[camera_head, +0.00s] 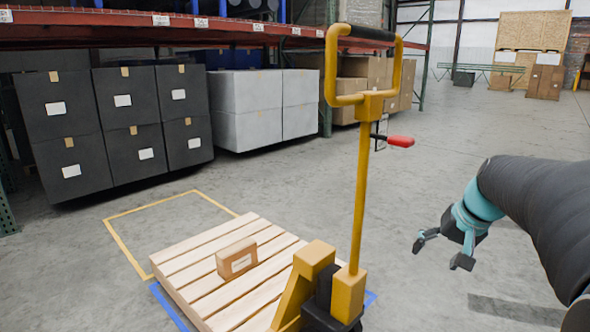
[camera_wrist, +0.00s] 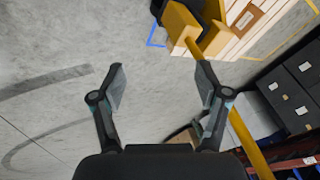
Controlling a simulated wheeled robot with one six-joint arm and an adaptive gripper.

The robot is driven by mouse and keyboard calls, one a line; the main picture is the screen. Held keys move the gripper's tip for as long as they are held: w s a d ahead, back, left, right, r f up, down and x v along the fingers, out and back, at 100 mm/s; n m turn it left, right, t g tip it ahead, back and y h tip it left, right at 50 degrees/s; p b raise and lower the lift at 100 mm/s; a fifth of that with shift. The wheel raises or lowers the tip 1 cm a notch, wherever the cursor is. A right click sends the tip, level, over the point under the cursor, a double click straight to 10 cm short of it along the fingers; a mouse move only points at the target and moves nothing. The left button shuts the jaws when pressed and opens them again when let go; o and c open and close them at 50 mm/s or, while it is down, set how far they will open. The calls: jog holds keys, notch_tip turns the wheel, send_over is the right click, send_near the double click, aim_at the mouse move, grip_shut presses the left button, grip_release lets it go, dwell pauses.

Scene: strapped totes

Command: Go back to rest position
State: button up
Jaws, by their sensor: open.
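My gripper (camera_head: 441,250) hangs at the end of my arm on the right of the head view. Its two fingers are spread apart with nothing between them. In the wrist view my gripper (camera_wrist: 160,85) is also open, with bare concrete floor between the fingertips. It is to the right of the yellow pallet jack (camera_head: 357,200) and apart from it in the head view. In the wrist view the pallet jack's yellow handle (camera_wrist: 245,138) passes beside the right finger. I cannot tell how near it is.
A wooden pallet (camera_head: 190,262) with one small cardboard box (camera_head: 237,259) stands by the jack. A yellow floor outline (camera_head: 125,252) lies behind it. Black totes (camera_head: 65,135) and grey boxes (camera_head: 250,125) stand under the red rack (camera_head: 130,30). The floor at the right is mostly clear.

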jog(key=s+a+f+n+h, duration=0.1)
jog(key=s+a+f+n, duration=0.1)
jog(key=s+a, duration=0.5)
jog(key=s+a+f+n+t, duration=0.1)
jog(key=s+a, duration=0.6)
jog(key=s, duration=0.8)
notch_tip(320, 180, down, 2)
jog(key=shift+f+n+h, duration=0.1)
jog(key=shift+n+h, duration=0.3)
jog(key=shift+n, duration=0.3)
